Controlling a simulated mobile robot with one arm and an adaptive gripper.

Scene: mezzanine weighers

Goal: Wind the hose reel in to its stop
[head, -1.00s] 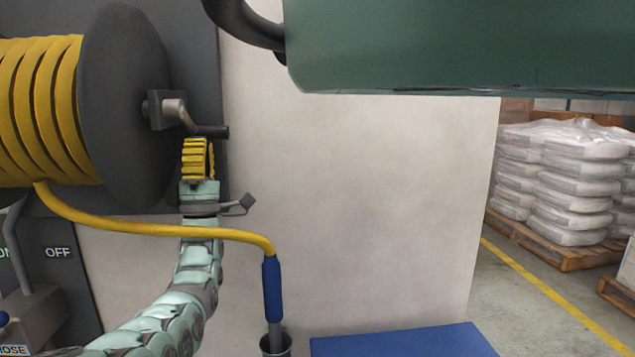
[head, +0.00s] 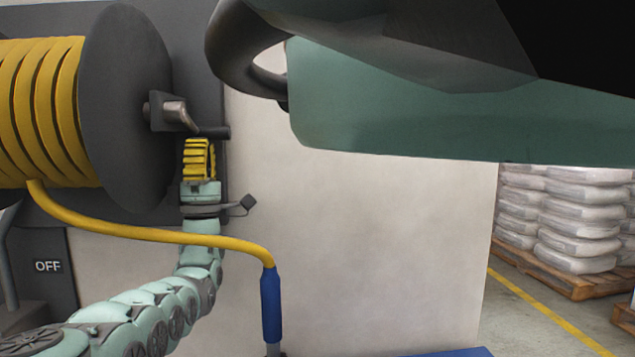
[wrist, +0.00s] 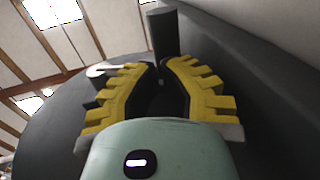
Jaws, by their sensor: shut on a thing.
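The hose reel has a dark grey round flange (head: 122,110) with yellow hose (head: 45,110) wound on its drum, at the left of the head view. A crank arm (head: 174,112) on its hub ends in a dark handle (head: 213,132). My gripper (head: 199,143), with yellow ribbed fingers, comes from below and is shut on the handle. In the wrist view the handle (wrist: 163,30) rises between the fingers (wrist: 160,80); the grip itself is partly hidden. The loose hose sags rightward from the drum to a blue sleeve (head: 271,305) hanging down.
A large green body (head: 420,110) with a dark curved pipe (head: 235,50) hangs across the upper right. A pale wall panel (head: 370,250) stands behind. An OFF label (head: 48,266) is at lower left. Wrapped sacks (head: 580,220) on a pallet stand far right.

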